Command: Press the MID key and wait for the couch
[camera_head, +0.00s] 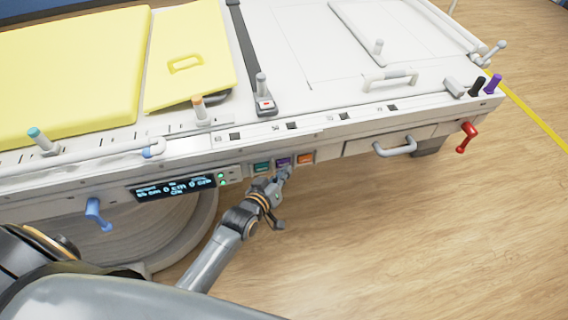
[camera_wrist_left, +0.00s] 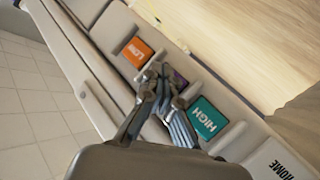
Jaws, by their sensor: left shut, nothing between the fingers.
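The MID key is the purple key (camera_head: 283,161) on the couch's side panel, between a teal key (camera_head: 262,167) and an orange key (camera_head: 305,158). My left gripper (camera_head: 284,174) is shut and empty, with its fingertips at the purple key's lower edge. In the left wrist view the fingers (camera_wrist_left: 160,78) cover most of the purple key (camera_wrist_left: 179,80), so its label is hidden. I cannot tell whether the tips touch it or the key is pushed in. The orange key reads LOW (camera_wrist_left: 137,52) and the teal one HIGH (camera_wrist_left: 206,118). My right gripper is not in view.
A lit display (camera_head: 172,187) with small green lamps (camera_head: 221,179) sits left of the keys. A blue lever (camera_head: 97,213), a grey handle (camera_head: 396,147) and a red lever (camera_head: 466,137) stick out from the panel. The wooden floor (camera_head: 420,230) at right is clear.

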